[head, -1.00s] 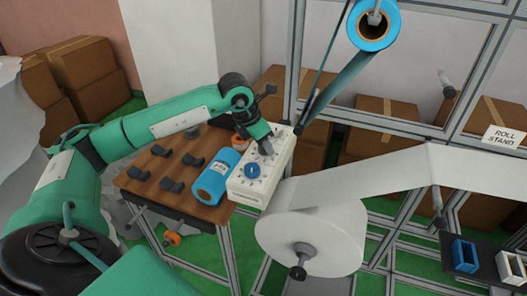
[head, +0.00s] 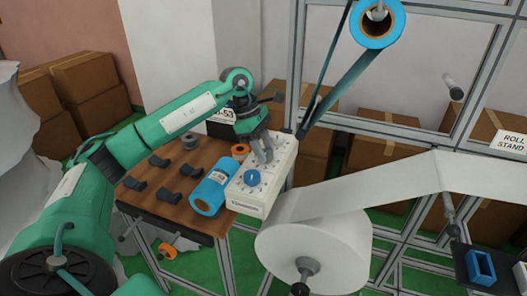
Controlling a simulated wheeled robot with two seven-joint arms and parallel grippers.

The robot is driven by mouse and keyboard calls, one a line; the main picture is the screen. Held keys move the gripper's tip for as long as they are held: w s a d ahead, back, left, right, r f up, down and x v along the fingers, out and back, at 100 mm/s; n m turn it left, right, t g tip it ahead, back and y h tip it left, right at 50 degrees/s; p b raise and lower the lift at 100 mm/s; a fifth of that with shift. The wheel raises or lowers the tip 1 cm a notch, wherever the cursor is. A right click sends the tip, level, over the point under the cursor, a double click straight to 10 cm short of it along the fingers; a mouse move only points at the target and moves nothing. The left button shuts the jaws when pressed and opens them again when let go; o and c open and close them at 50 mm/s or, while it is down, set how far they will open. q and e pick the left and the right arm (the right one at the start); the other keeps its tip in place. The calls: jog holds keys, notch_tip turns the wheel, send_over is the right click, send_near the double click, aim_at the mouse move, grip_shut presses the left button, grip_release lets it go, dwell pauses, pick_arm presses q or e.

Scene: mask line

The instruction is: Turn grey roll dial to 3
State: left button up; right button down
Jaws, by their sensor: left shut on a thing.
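A white tension box (head: 244,200) stands on the right part of a brown wooden table and carries dials with printed marks. My left gripper (head: 263,157) points down at the box just behind the blue dial and is shut on a small dial there, seemingly the grey one. The fingers cover most of that dial, so I cannot read its setting. My right gripper is out of view.
A blue roll (head: 212,190) lies on the table (head: 160,203) left of the box, with several dark holders further left. An orange roll (head: 239,150) sits behind. A large white roll (head: 315,245) with its web is close on the right.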

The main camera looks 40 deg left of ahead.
pick_arm(q)
jog(key=m+g, duration=0.1)
jog(key=m, duration=0.1)
jog(key=shift+w+m+b, duration=0.15)
jog(key=shift+m+b, duration=0.15)
jog(key=shift+b, duration=0.05)
jog(key=shift+m+g+b, duration=0.3)
jog(key=shift+m+g, duration=0.1)
jog(key=shift+m, duration=1.1)
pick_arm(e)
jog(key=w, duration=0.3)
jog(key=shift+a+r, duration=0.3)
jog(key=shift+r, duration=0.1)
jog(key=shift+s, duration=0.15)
pick_arm(q)
jog(key=o, duration=1)
